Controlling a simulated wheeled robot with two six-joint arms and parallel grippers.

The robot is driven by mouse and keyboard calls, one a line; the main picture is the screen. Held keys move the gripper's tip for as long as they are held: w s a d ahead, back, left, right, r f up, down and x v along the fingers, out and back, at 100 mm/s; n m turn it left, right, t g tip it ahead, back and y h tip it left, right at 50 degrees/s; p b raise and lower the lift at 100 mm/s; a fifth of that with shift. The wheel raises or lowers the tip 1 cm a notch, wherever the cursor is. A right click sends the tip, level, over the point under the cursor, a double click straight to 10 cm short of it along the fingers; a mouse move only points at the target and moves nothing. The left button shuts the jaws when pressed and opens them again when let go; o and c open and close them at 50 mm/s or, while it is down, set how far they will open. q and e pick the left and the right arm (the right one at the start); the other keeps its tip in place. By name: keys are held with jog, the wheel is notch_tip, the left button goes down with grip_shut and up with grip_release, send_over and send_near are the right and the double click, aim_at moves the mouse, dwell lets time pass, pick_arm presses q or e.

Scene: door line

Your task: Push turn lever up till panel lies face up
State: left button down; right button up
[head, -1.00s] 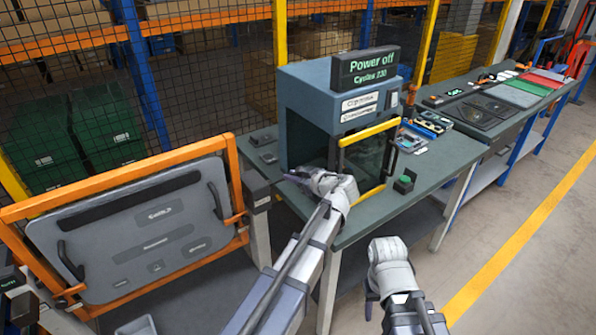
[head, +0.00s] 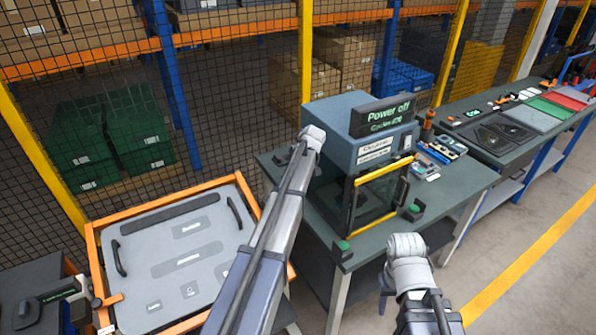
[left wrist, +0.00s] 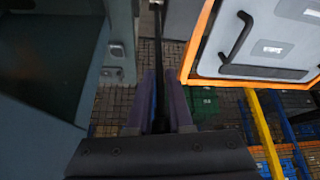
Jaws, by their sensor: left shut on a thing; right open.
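The grey panel (head: 145,243) sits in an orange frame (head: 160,193) at the lower left of the head view. Its handled, labelled face is turned up and it looks nearly flat. The panel (left wrist: 285,52) also shows in the left wrist view, at upper right. My left gripper (head: 301,147) is right of and above the frame in the head view. In the left wrist view its fingers (left wrist: 161,108) are shut on a dark narrow bar, apparently the turn lever (left wrist: 158,50). My right gripper (head: 384,299) is open and empty in front of the bench.
A blue-grey machine (head: 345,125) with a yellow-edged door stands on the bench (head: 455,185), close to my left arm. Mesh fencing stands behind. The floor at right is clear.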

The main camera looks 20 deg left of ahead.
pick_arm(q)
jog(key=a, duration=0.1)
jog(key=w+a, duration=0.1)
jog(key=w+a+g+h+p, duration=0.1)
jog(key=shift+w+r, duration=0.15)
jog(key=shift+r, duration=0.1)
jog(key=shift+a, duration=0.15)
jog(key=c, duration=1)
grip_release()
jog(key=shift+w, duration=0.1)
jog(key=shift+o, duration=0.8)
jog(key=p+v, duration=0.7)
jog(key=shift+r, duration=0.3)
jog(key=shift+a, duration=0.1)
